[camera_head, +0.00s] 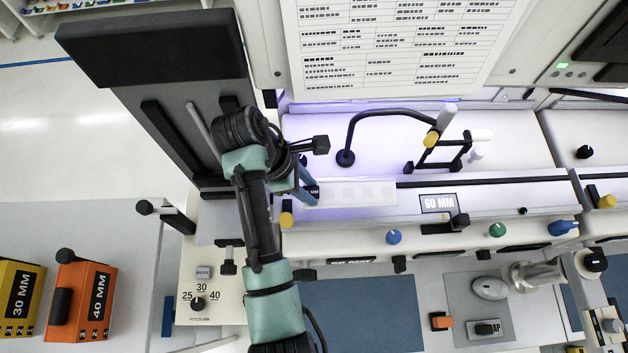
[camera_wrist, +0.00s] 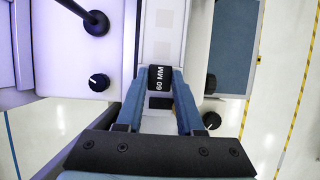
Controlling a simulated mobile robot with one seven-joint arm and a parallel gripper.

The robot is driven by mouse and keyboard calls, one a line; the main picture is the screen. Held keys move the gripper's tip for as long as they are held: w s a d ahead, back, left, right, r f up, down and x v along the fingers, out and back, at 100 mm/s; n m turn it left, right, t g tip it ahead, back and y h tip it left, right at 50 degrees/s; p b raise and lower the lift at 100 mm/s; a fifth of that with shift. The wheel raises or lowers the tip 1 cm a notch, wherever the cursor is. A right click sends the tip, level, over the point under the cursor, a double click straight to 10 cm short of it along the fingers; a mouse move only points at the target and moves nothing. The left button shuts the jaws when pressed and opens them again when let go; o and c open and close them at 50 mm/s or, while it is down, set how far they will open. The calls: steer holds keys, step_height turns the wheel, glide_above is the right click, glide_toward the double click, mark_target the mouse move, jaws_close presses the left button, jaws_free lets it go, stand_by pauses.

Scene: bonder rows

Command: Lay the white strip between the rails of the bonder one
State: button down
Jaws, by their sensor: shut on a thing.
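The white strip (camera_head: 352,193) shows in the head view with a row of pale squares. Its black end tab, marked 60 MM (camera_wrist: 160,78), is between the blue fingers of my gripper (camera_head: 310,191). My gripper (camera_wrist: 160,76) is shut on this tab. The strip extends to the right from the fingers, along the bonder's rail track (camera_head: 490,181), and covers part of the dark rail line. The bonder carries a 60 MM plate (camera_head: 438,203). I cannot tell whether the strip rests between the rails or is held just above them.
A black curved lamp arm (camera_head: 385,112) and a black stand with a yellow knob (camera_head: 430,139) rise behind the track. Knobs, including a blue one (camera_head: 393,237), line the front. Orange (camera_head: 86,300) and yellow (camera_head: 18,295) boxes are at lower left. A blue mat (camera_head: 362,314) lies in front.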

steer(key=shift+s+a+r, duration=0.1)
steer(key=shift+r, duration=0.15)
steer(key=shift+f, duration=0.1)
steer(key=shift+r+p, duration=0.25)
steer(key=shift+p, duration=0.35)
steer(key=b, duration=0.2)
glide_above(308, 206)
steer(key=shift+f, duration=2.6)
steer(key=shift+f, duration=0.15)
steer(key=shift+f, duration=0.75)
